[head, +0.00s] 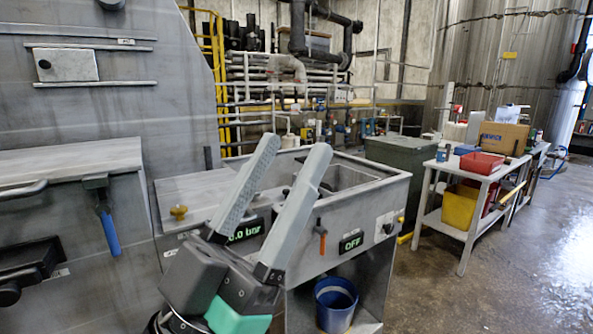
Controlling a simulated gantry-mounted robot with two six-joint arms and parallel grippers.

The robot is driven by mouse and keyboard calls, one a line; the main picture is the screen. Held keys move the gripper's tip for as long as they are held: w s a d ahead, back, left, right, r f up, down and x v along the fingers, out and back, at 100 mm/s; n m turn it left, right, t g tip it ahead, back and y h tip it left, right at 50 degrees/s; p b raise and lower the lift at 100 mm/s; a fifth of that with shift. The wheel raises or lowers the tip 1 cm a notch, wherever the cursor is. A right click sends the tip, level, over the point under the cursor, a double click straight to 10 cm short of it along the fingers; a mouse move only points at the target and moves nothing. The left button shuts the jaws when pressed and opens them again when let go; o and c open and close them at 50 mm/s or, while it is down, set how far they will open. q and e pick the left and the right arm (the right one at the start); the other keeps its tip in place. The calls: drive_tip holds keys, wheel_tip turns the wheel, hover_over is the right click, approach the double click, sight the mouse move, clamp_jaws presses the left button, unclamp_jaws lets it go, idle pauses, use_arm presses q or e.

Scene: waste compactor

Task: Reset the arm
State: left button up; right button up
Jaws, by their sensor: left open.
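My left gripper (288,168) is in the middle foreground of the head view, with its two long grey fingers pointing up. The fingers are apart and nothing is between them. It stands in front of the metal compactor cabinet (397,196) and hides part of its panel. The cabinet has a display (351,243) reading "OFF" and another display (246,231) partly covered by the gripper, showing "0 bar". An orange-handled lever (321,238) is on the front. My right gripper is not in view.
A blue bucket (336,303) stands low under the cabinet. At right, a white table (463,232) holds a red bin (481,163) and a cardboard box (504,137), with a yellow bin (459,207) on its lower shelf. A blue-handled lever (110,234) hangs at left. The right floor is clear.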

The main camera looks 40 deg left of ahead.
use_arm(q)
drive_tip(key=shift+s+d+r+h, duration=0.1)
drive_tip(key=shift+d+r+h, duration=0.1)
drive_tip(key=shift+d+h, duration=0.8)
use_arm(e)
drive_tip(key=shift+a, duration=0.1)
use_arm(q)
drive_tip(key=shift+a, duration=0.25)
